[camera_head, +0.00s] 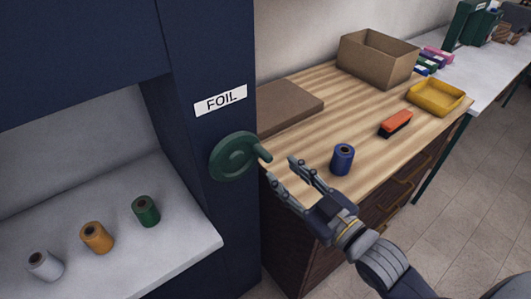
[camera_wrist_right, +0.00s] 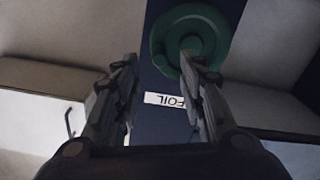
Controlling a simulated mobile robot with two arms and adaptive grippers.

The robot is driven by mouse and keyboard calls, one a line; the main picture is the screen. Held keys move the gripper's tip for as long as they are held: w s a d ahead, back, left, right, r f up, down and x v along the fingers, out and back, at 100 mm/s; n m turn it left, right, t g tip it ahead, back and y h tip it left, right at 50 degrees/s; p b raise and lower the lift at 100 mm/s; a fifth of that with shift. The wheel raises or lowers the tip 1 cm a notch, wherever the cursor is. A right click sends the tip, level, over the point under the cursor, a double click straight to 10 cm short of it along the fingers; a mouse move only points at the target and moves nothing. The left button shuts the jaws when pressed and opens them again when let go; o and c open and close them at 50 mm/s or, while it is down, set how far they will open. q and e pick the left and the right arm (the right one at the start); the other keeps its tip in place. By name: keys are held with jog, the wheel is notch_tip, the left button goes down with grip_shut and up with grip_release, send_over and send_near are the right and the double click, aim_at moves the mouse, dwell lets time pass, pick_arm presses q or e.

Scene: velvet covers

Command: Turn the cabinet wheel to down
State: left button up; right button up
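The green cabinet wheel (camera_head: 232,157) is mounted on the dark blue cabinet post below a FOIL label (camera_head: 220,99). Its short handle (camera_head: 264,154) sticks out from the rim at the right side. My right gripper (camera_head: 280,170) is open, with its fingertips just to the right of the handle. In the right wrist view the wheel (camera_wrist_right: 212,22) lies ahead of the open right gripper (camera_wrist_right: 160,60). There the handle is by the tip of the right-hand finger; I cannot tell whether they touch. My left gripper is not in view.
The white shelf (camera_head: 110,265) at left holds grey, orange and green spools. On the wooden counter (camera_head: 300,105) are a blue spool (camera_head: 342,159), an orange-topped brush (camera_head: 396,122), a yellow tray (camera_head: 436,94), a cardboard box (camera_head: 378,57) and a flat brown board (camera_head: 290,107).

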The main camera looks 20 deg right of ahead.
aim_at(270, 160)
jog(key=shift+p+x, duration=0.85)
jog(key=shift+x, duration=3.15)
jog(key=shift+f, duration=0.1)
jog(key=shift+c, duration=0.6)
grip_shut()
